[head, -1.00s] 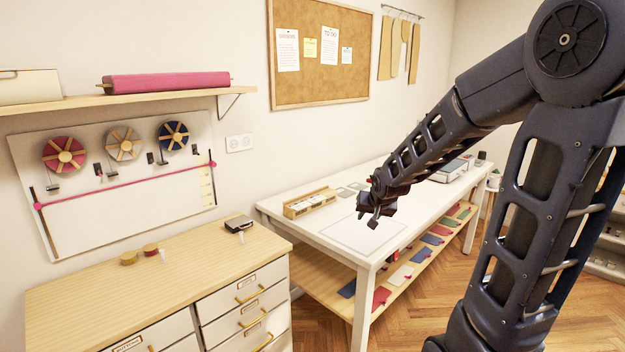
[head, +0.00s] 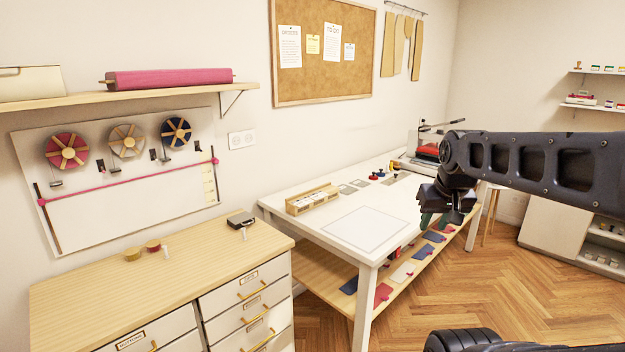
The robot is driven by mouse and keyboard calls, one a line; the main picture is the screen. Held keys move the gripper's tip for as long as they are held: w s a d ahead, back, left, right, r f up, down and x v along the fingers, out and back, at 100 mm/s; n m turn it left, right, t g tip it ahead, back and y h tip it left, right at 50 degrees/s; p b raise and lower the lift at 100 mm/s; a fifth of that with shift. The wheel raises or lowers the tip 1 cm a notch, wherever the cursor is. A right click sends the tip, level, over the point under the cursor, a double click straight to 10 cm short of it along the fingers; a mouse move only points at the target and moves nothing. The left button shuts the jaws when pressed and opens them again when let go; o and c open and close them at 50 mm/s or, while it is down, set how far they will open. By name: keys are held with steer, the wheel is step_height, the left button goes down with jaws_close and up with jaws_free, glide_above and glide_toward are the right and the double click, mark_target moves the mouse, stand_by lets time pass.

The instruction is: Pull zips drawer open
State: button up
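A wooden-topped cabinet (head: 75,295) stands at the lower left with white drawers and brass handles. Its right column shows a top drawer (head: 270,281), a middle drawer (head: 225,330) and part of one below, all looking shut. A wider drawer (head: 110,347) shows at the left, cut off by the frame's bottom. The drawers carry small labels, too small for me to tell which one is zips. My gripper (head: 455,216) hangs to the right, beside the white table's right side, well away from the cabinet. It is dark and small, so its finger opening is unclear.
A white table (head: 350,262) with a lower shelf of fabric pieces stands right of the cabinet. A small dark case (head: 240,219) and spools (head: 152,245) lie on the cabinet top. A wall shelf (head: 130,97) hangs above. Wooden floor (head: 480,290) is clear at right.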

step_height(320, 180, up, 5)
steer(key=w+a+n+g+h, duration=0.1)
steer(key=w+a+h, duration=0.2)
steer(key=w, duration=0.5)
steer(key=w+a+n+g+h, duration=0.1)
steer(key=w+a+h, duration=0.2)
steer(key=w, duration=0.5)
steer(key=w+a+n+t+h, duration=0.1)
steer(key=w+a+t+h, duration=0.1)
steer(key=w+a, duration=0.35)
steer(key=w+a+t+h, duration=0.2)
steer(key=w+a, duration=0.1)
steer(key=a, duration=0.6)
steer(key=s+a+n+t, duration=0.25)
steer(key=a+t, duration=0.35)
steer(key=a, duration=1.2)
steer(key=s+a+n+t, duration=0.1)
steer(key=s+a+t, duration=0.35)
steer(key=a, duration=1.35)
steer(key=t, duration=0.1)
glide_toward(254, 292)
steer(key=shift+y, duration=0.4)
steer(key=x, duration=1)
steer(key=shift+w+d, duration=0.1)
steer(key=shift+d, duration=0.05)
